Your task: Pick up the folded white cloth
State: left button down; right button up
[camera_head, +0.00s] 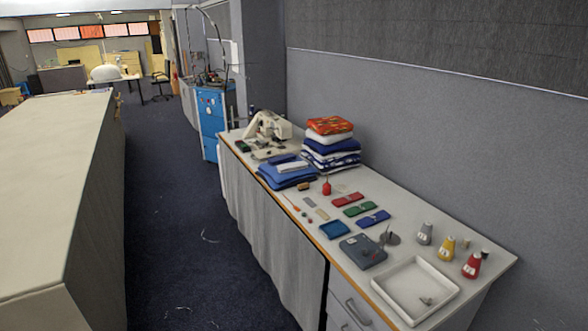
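Two white folded cloths show, and I cannot tell which one the task names. One white folded cloth (329,137) lies in a stack at the back of the table, under an orange patterned cloth (330,125) and above blue and white patterned cloths (332,158). A smaller white folded piece (292,167) lies on top of blue folded cloths (287,178) in front of the stack. Neither of my grippers is in view.
The long table (405,214) stands against a grey wall. A sewing machine (268,127) is at its far end. Several coloured packets, a blue tray (335,230), a grey box (363,251), a white tray (415,289) and cone-shaped items fill the near end. The floor aisle (185,220) looks clear.

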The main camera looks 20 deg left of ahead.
aim_at(288, 167)
jog(key=i+j+z, duration=0.15)
jog(key=j, duration=0.3)
jog(key=i+j+z, duration=0.15)
jog(key=j, duration=0.3)
jog(key=i+j+z, duration=0.15)
jog(key=j, duration=0.35)
jog(key=i+j+z, duration=0.15)
jog(key=j, duration=0.35)
jog(key=i+j+z, duration=0.15)
jog(key=j, duration=0.4)
jog(key=i+j+z, duration=0.15)
jog(key=j, duration=0.35)
jog(key=k, duration=0.05)
